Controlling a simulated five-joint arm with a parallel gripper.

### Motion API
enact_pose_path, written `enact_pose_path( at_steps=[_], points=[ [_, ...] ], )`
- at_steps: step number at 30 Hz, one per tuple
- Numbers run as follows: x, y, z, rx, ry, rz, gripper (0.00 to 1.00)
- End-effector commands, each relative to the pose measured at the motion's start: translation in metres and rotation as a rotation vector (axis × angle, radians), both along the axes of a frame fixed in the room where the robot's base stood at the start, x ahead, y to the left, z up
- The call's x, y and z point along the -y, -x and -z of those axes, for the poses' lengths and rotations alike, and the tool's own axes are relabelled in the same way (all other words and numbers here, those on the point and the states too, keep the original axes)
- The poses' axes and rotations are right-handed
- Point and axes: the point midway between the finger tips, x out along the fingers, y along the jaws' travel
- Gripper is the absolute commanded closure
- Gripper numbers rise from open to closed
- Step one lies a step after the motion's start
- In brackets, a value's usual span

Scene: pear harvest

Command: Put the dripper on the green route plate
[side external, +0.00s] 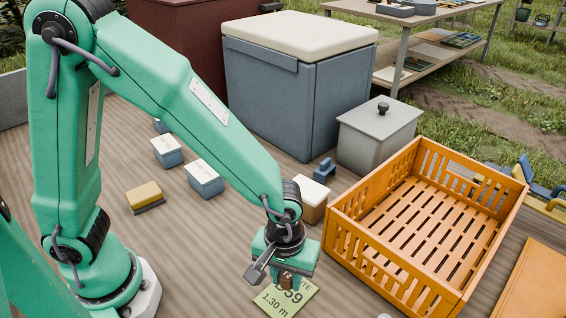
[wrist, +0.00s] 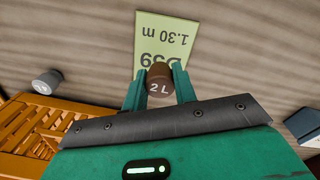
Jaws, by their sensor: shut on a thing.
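The dripper, a small brown cylinder marked "2 L" (wrist: 159,86), is between the fingers of my gripper (wrist: 159,92), which is shut on it. In the side view the dripper (side external: 288,282) shows as a brown bit under my gripper (side external: 286,277). The pale green route plate (wrist: 165,35) lies flat on the wooden table; its print reads "1.30 m" and a code ending in 59. In the side view the plate (side external: 276,306) is partly hidden by my gripper. The dripper overlaps the plate's near edge in the wrist view; I cannot tell whether they touch.
An orange slatted crate (side external: 345,237) stands right of my gripper. A small grey marked cylinder (wrist: 47,82) lies beside the crate. Behind are a white-and-brown box (side external: 311,209), white-lidded boxes (side external: 203,179), a yellow-topped block (side external: 144,196) and a large grey cooler (side external: 270,103).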

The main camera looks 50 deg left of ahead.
Motion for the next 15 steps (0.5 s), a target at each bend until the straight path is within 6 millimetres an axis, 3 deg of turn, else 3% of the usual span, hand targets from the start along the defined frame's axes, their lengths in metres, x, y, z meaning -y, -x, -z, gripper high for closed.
enact_pose_path(
  at_steps=[7, 15],
  points=[
    [0.000, 0.001, 0.026, -0.002, -0.002, 0.000, 0.94],
    [0.000, 0.000, 0.032, 0.000, 0.000, 0.000, 0.94]
  ],
)
